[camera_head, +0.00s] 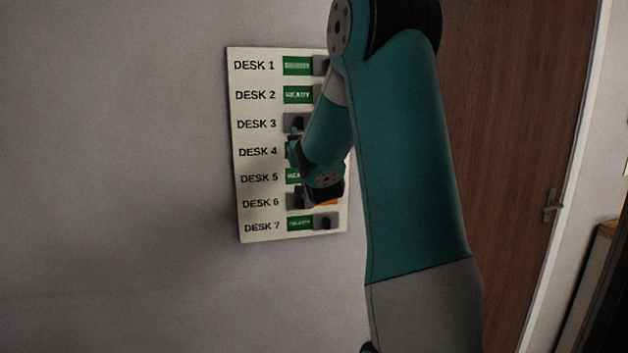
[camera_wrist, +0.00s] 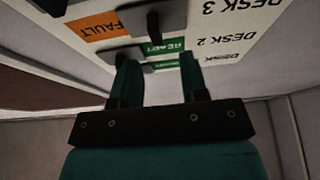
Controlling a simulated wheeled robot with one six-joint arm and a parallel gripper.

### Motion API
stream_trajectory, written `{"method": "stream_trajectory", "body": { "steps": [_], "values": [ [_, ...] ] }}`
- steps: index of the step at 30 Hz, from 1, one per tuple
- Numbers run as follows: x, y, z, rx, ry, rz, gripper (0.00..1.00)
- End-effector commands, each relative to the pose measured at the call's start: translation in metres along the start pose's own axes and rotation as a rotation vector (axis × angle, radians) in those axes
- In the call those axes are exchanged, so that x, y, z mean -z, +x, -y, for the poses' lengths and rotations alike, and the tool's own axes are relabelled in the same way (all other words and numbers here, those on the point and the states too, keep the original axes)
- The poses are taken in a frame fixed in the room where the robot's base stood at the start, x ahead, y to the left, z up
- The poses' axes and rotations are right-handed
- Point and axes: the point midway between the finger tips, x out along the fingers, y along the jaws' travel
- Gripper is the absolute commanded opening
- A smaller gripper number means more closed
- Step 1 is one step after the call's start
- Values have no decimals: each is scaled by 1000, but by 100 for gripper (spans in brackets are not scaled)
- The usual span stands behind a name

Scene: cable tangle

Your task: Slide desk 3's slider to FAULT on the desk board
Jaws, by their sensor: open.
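The white desk board (camera_head: 262,82) hangs on the wall. Its DESK 3 slider (camera_head: 297,122) is a dark plate with a knob, at the left of its row, beside the DESK 3 label. In the wrist view the board appears upside down; the DESK 3 slider (camera_wrist: 152,20) is at the top, with an orange FAULT label (camera_wrist: 104,26) uncovered beside it. My gripper (camera_wrist: 158,62) is open, its two fingers apart and pointing at the board near the DESK 2 and DESK 3 rows. I see nothing held. My arm hides the right part of the DESK 3 row in the head view.
The DESK 2 slider (camera_wrist: 122,53) is close to my left finger in the wrist view, beside its green READY label (camera_wrist: 168,48). Other slider rows lie above and below on the board. A brown door (camera_head: 515,130) stands to the right. Bare wall is left of the board.

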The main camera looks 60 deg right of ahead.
Motion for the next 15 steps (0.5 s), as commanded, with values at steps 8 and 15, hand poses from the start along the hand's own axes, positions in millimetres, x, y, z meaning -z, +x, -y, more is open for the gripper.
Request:
{"method": "stream_trajectory", "body": {
  "steps": [8,15],
  "values": [
    [-7,-63,1,2,1,-4,40],
    [-3,-102,1,1,1,-3,40]
  ]
}}
